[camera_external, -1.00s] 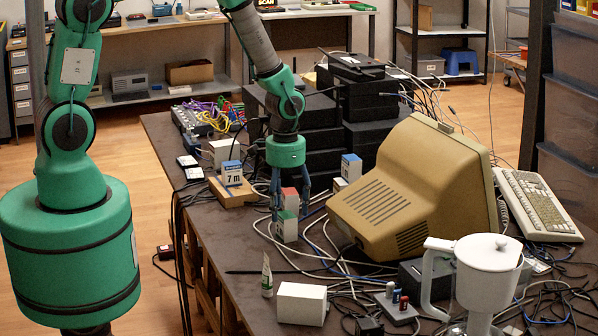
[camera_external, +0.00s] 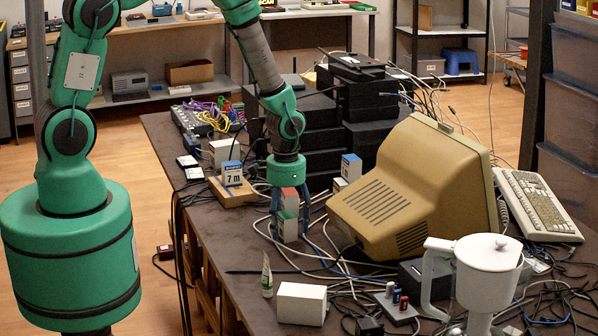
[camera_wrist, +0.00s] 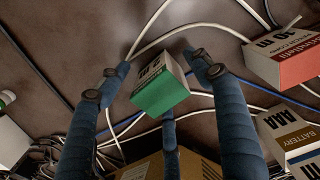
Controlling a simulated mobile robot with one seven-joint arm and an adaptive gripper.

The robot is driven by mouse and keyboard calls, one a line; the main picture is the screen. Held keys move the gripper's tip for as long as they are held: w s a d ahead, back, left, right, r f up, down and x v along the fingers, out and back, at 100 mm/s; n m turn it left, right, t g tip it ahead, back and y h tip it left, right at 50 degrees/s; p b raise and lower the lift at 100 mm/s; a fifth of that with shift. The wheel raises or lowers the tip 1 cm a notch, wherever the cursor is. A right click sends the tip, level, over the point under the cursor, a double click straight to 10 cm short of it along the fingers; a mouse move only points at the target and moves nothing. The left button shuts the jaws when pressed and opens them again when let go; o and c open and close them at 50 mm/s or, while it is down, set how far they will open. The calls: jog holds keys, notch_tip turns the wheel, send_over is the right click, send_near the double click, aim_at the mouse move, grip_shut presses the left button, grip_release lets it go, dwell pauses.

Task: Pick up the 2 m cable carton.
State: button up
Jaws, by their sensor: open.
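A small white carton with a green end (camera_wrist: 162,92) lies below my gripper (camera_wrist: 152,76) in the wrist view, between its spread fingers. Its label has black print ending in "m"; I cannot read the number clearly. In the outside view this green-and-white carton (camera_external: 288,226) stands on the dark table, partly hidden by my fingers. My gripper (camera_external: 290,222) points down around it, open, with gaps to the carton in the wrist view. A red-and-white carton (camera_wrist: 285,52) marked 10 m is to the right in the wrist view.
A blue-and-white 7 m carton (camera_external: 232,173) sits on a wooden block (camera_external: 232,194). Another blue-and-white carton (camera_external: 351,166) is by the beige monitor (camera_external: 412,190). A battery box (camera_wrist: 290,130) is at the lower right in the wrist view. Loose cables (camera_wrist: 140,120) run around the carton.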

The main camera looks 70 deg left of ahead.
aim_at(285, 215)
jog(key=c, duration=1.5)
jog(key=shift+r, duration=0.1)
jog(key=shift+r, duration=0.8)
jog(key=shift+s+r+p, duration=0.25)
jog(key=shift+r+p, duration=0.25)
jog(key=shift+r, duration=0.5)
jog(key=s, duration=0.5)
jog(key=s+d+p, duration=0.1)
jog(key=s, duration=0.4)
jog(key=s+d+r, duration=0.1)
jog(key=s, duration=0.4)
jog(key=shift+s+d+r, duration=0.1)
jog(key=shift+s+d, duration=0.05)
jog(key=shift+d, duration=0.05)
